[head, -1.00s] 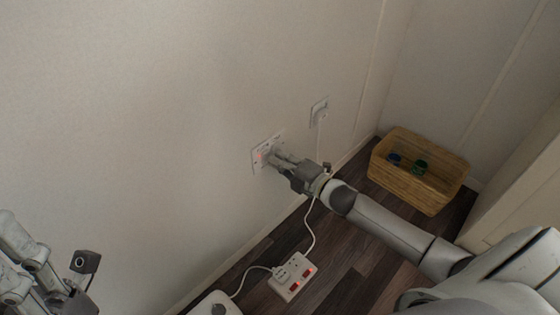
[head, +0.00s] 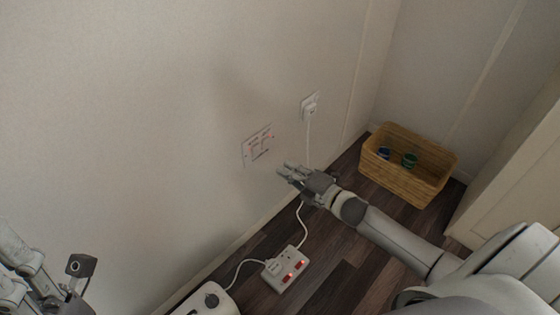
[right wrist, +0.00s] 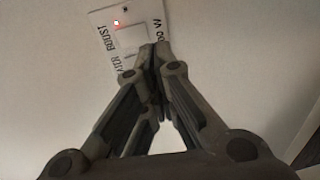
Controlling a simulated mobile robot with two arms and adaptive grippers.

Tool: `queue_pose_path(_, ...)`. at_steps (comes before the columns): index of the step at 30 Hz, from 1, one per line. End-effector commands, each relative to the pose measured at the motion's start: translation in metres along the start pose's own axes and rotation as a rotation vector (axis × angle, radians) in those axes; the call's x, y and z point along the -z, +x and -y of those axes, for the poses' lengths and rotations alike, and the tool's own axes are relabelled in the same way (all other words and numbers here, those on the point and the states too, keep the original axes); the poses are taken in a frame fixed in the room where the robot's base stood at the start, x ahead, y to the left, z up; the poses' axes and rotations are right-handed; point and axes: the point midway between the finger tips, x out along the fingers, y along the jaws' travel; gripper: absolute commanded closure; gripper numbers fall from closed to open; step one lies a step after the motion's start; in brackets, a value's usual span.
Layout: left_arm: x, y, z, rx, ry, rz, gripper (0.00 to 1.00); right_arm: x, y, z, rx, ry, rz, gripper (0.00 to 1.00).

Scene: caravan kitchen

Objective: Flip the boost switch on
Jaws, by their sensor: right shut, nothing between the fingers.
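The white switch plate (head: 258,146) is on the wall, with switches side by side and a small red glow near its upper right. In the right wrist view the plate (right wrist: 135,53) shows a lit red lamp and partly hidden lettering that includes "BOOST". My right gripper (head: 284,172) is shut and empty, just below and right of the plate, apart from it in the head view. In the right wrist view its fingertips (right wrist: 153,50) cover part of the plate. My left gripper (head: 38,285) is only partly in view at the lower left, its fingertips unclear.
A white socket (head: 310,106) with a plugged-in cord is on the wall to the right. A power strip (head: 285,268) with red lights and a white appliance (head: 208,301) are on the floor. A wicker basket (head: 405,187) holding small items stands in the corner.

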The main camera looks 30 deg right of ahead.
Motion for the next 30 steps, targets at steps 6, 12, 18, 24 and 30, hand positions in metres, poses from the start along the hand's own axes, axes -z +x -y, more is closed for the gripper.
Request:
queue_pose_path(6,-0.001,0.01,0.0,0.0,0.0,0.015,0.6,0.001,-0.038,0.006,0.003,0.001,0.001,1.0)
queue_pose_path(12,0.0,0.016,0.0,-0.002,0.001,0.009,0.6,0.001,-0.058,0.011,0.0,0.0,0.0,1.0)
queue_pose_path(18,0.002,0.018,0.0,-0.003,0.002,0.002,0.6,0.0,-0.062,0.012,-0.001,-0.001,-0.001,1.0)
queue_pose_path(24,0.002,0.018,0.0,-0.004,0.002,0.0,0.6,0.0,-0.061,0.012,-0.001,-0.001,-0.001,1.0)
queue_pose_path(30,0.002,0.018,0.0,-0.004,0.002,0.0,0.6,0.0,-0.061,0.012,-0.001,-0.001,-0.001,1.0)
